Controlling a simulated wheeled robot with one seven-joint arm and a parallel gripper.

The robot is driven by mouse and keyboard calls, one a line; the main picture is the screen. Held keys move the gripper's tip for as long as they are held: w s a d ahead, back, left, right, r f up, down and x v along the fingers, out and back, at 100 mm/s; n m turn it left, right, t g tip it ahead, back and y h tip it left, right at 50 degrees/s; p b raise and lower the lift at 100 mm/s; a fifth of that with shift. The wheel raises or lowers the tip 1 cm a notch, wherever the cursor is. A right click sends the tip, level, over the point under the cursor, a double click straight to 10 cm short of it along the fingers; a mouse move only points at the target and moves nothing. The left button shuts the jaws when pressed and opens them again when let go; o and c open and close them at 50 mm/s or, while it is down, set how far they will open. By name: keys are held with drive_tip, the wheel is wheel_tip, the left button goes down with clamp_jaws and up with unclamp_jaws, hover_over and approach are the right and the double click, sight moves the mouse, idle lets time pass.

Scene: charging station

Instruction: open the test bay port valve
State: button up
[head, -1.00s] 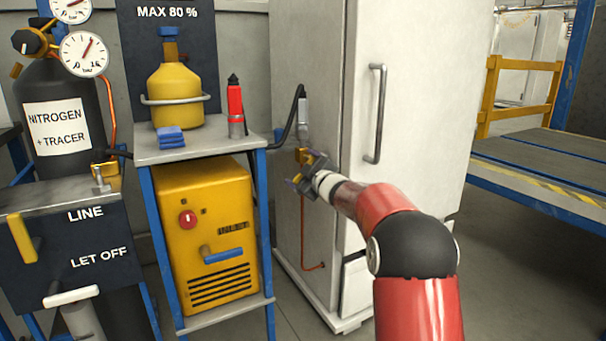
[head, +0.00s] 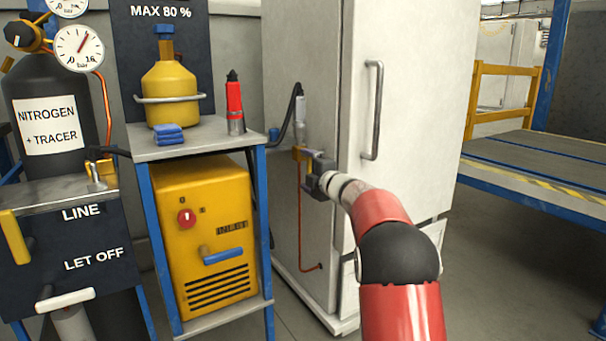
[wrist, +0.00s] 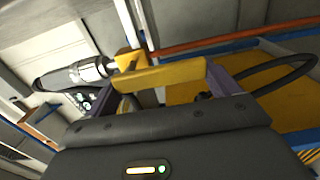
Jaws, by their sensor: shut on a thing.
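The test bay port valve (head: 298,154) is a small yellow fitting on the side of the white cabinet, with a grey hose coupling above it and a thin copper line below. My gripper (head: 309,154) is at this valve. In the wrist view, the valve's yellow lever (wrist: 160,77) spans between the two purple fingers of my gripper (wrist: 174,80), which is shut on it. The yellow valve body (wrist: 127,61) and the coupling (wrist: 90,70) show just beyond. In the head view my gripper partly hides the lever.
A yellow machine (head: 210,240) stands underneath. A black hose (head: 287,118) runs close behind the valve.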

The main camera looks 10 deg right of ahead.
drive_tip(key=shift+f, duration=0.2)
idle(0.4)
drive_tip(key=o, duration=1.2)
drive_tip(key=shift+c, duration=0.2)
drive_tip(key=shift+r, duration=0.1)
drive_tip(key=v, duration=0.8)
drive_tip(key=shift+w, duration=0.1)
